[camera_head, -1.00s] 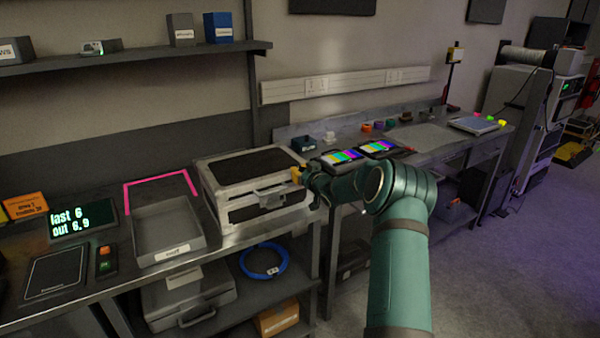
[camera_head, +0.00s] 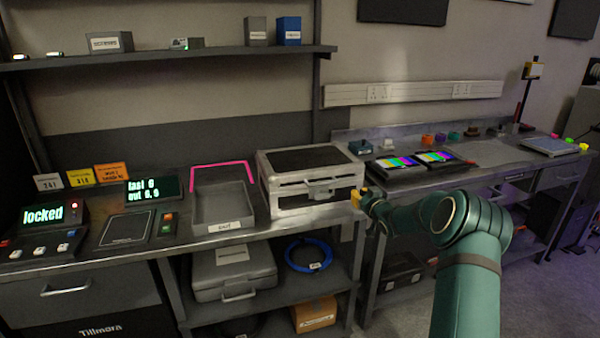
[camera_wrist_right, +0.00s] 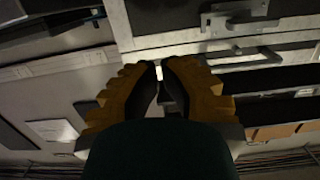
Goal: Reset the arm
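My right arm, teal with dark joints, comes in from the lower right in the head view. Its right gripper (camera_head: 358,199) has yellow-orange fingers and is at the front right corner of the silver-edged case (camera_head: 290,201) on the bench. I cannot tell whether it touches the case. In the right wrist view the right gripper's fingertips (camera_wrist_right: 160,70) nearly meet, with a thin slit between them and nothing clearly held. The case's latch and handle (camera_wrist_right: 240,22) show just beyond them. My left gripper is in neither view.
Two colour-bar screens (camera_head: 437,157) lie on the right bench. A shelf (camera_head: 170,54) runs above. A blue cable coil (camera_head: 309,242) lies below. Floor shows at far right.

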